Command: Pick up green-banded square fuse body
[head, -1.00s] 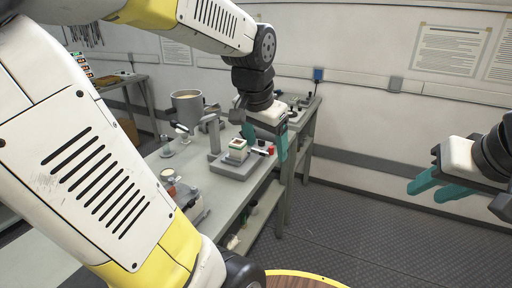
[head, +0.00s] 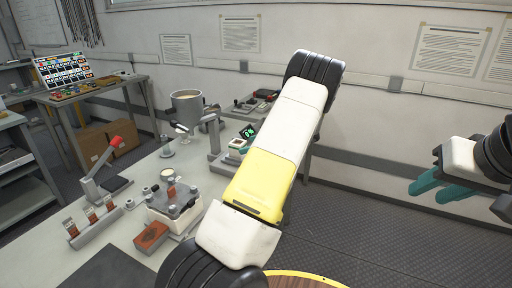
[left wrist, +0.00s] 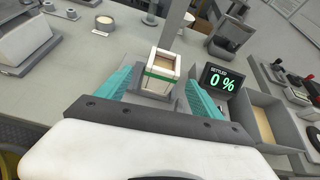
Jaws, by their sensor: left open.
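The green-banded square fuse body (left wrist: 160,72) is a white open-topped block with a tan inside and a green band, standing upright on a grey base in the left wrist view. It also shows small in the head view (head: 237,147), beside my left arm. My left gripper (left wrist: 158,80) is open, with a teal finger on each side of the fuse body in the picture. I cannot tell how far the fingertips are from it. My left gripper is hidden behind my arm in the head view. My right gripper (head: 427,194) is open and empty over the floor at the right.
A display reading 0 % (left wrist: 222,80) stands close right of the fuse body, with a tan-floored grey bin (left wrist: 262,118) beyond it. A grey post rises behind the fuse body. A grey pot (head: 187,106) and a red-handled lever press (head: 103,162) stand on the bench.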

